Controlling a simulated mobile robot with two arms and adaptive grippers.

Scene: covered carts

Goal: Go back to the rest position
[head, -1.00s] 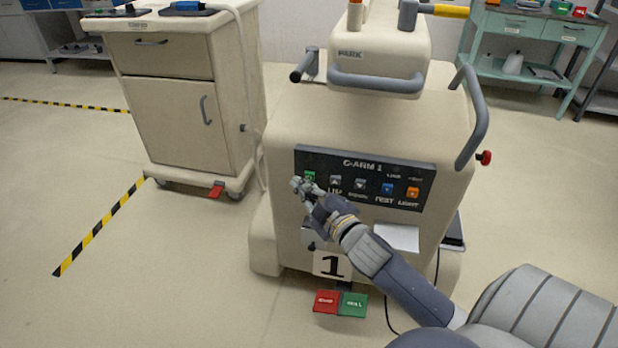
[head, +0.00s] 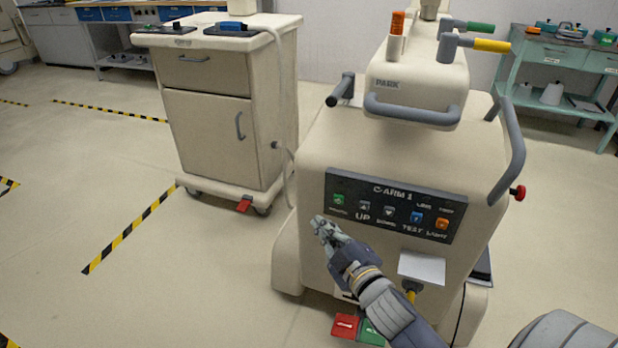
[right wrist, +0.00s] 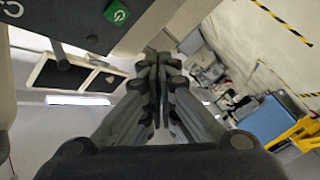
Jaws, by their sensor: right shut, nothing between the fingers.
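My right gripper (head: 322,224) is shut and empty in front of the C-ARM 1 cart (head: 310,160). It is just below and left of the green power button (head: 338,200) on the dark button panel (head: 394,207). In the right wrist view the shut fingers (right wrist: 150,62) fill the middle, and the green button (right wrist: 116,13) shows at the top left, apart from the fingers. My left gripper is in neither view.
A beige cabinet cart (head: 210,130) with a red pedal (head: 244,204) stands to the left. Red and green pedals (head: 345,326) lie at the C-arm cart's foot. A green bench (head: 555,60) stands at the back right. Striped tape (head: 128,230) marks the open floor at left.

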